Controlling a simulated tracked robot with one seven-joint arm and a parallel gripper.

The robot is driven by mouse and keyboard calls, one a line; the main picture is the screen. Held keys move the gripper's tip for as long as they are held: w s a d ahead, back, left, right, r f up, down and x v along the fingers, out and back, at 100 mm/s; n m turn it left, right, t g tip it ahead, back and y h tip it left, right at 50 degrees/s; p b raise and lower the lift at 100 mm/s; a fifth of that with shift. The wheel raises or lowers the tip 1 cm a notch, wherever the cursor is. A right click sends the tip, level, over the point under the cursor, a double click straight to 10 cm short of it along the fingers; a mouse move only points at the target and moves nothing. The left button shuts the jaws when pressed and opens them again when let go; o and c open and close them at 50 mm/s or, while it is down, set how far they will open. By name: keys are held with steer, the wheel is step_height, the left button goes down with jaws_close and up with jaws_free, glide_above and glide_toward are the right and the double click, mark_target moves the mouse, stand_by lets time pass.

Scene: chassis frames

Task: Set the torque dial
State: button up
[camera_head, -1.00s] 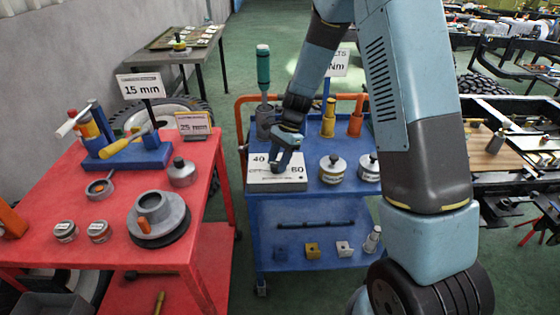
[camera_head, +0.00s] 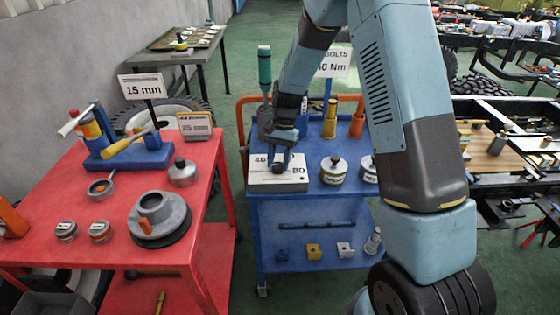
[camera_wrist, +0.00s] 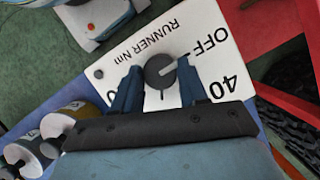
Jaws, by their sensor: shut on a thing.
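The torque dial is a white panel (camera_head: 292,184) on the blue cart, with "40" and "80" readable in the head view. In the wrist view the panel (camera_wrist: 185,25) shows "RUNNER Nm", "OFF" and "40". Its dark round knob (camera_wrist: 157,78) has a pale pointer line, which points roughly toward the "OFF" mark. My gripper (camera_wrist: 159,70) has its blue fingers on both sides of the knob and is shut on it. In the head view my gripper (camera_head: 281,160) is over the panel and hides the knob. A sign (camera_head: 333,62) behind reads "BOLTS" and apparently "40 Nm", partly covered by my arm.
Labelled tins (camera_head: 333,170) stand right of the panel. A green-handled tool (camera_head: 264,66), a yellow socket (camera_head: 329,120) and an orange one stand behind on the blue cart (camera_head: 262,215). A red table (camera_head: 100,215) with tools and a "15 mm" sign (camera_head: 142,86) is at left.

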steer(key=shift+s+a, duration=0.1)
steer(key=shift+a, duration=0.05)
steer(key=o, duration=1)
steer(key=v, duration=1.4)
steer(key=shift+f, duration=0.15)
